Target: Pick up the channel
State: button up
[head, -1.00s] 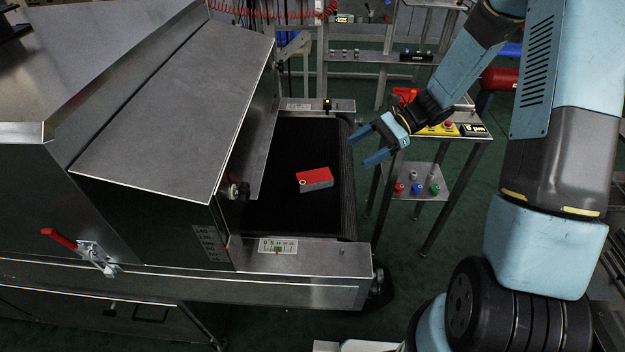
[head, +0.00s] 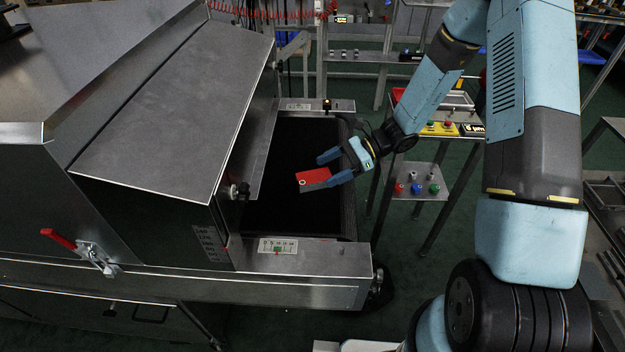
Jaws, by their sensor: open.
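The channel (head: 312,176) is a small block with a red top and a grey side. It lies on the black conveyor belt (head: 290,217), just outside the dryer's metal hood. My gripper (head: 325,170) is open at the right of the channel, its blue fingers pointing left. The nearer finger overlaps the channel's right end in the picture, and the farther finger is above and behind it. I cannot tell whether either finger touches it. The channel's right end is partly hidden by the finger.
The slanted dryer hood (head: 175,110) stands close left of the channel. A metal side rail (head: 305,258) edges the belt in front, and another runs behind. The belt around the channel is clear.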

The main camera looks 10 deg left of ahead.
aim_at(317, 175)
jog(key=shift+x, duration=2.6)
jog(key=c, duration=1.3)
jog(key=shift+o, duration=0.2)
jog(key=shift+r, duration=0.15)
